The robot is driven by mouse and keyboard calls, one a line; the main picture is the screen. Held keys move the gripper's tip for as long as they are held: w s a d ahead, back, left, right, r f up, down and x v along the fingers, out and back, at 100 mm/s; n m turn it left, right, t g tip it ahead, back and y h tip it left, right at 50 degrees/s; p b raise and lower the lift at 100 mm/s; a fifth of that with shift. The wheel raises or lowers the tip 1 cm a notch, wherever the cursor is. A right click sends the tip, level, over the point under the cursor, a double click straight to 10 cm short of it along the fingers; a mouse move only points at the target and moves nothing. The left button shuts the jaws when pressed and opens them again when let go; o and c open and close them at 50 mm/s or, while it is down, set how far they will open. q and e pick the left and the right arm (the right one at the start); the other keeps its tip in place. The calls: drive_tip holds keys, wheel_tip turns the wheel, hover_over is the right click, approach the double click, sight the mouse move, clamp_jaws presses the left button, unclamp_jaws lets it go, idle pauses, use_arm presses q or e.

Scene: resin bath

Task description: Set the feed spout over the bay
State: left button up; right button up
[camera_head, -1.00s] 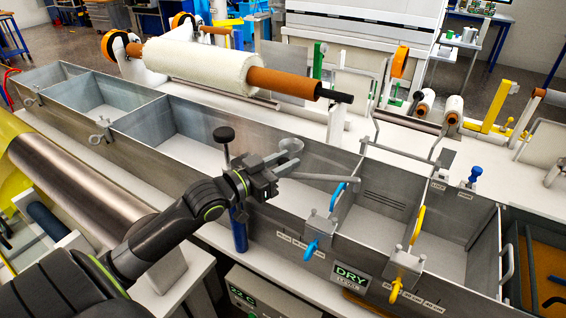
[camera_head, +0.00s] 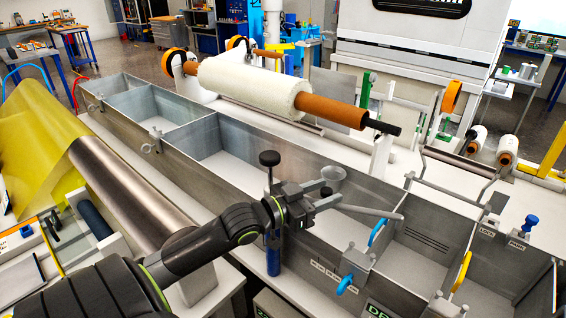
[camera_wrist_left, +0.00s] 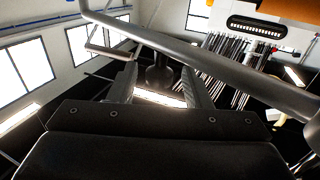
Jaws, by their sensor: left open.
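The feed spout (camera_head: 368,211) is a grey pipe with a small round cup. It reaches right from a post with a black knob (camera_head: 269,158) and a blue lower part (camera_head: 273,257) at the bath's near wall. My left gripper (camera_head: 316,194) is open beside the cup and post. In the left wrist view, a dark knob (camera_wrist_left: 160,78) stands between or behind the fingers, and a grey pipe (camera_wrist_left: 215,58) crosses above them. Contact is unclear. My right gripper is out of view.
The metal bath (camera_head: 190,185) runs diagonally, with dividers, blue and yellow levers (camera_head: 463,271) and a blue knob (camera_head: 530,222) on the right. A white roll (camera_head: 255,85) on an orange core lies behind. A metal roller (camera_head: 130,195) is at the left.

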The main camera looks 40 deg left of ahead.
use_arm(q)
drive_tip(key=p+v, duration=0.1)
drive_tip(key=v, duration=0.1)
drive_tip(key=p+v, duration=0.1)
drive_tip(key=v, duration=0.2)
drive_tip(key=shift+s+r, duration=0.1)
drive_tip(key=shift+r, duration=0.1)
drive_tip(key=p+v, duration=0.9)
drive_tip(key=v, duration=0.2)
drive_tip(key=shift+f, duration=0.2)
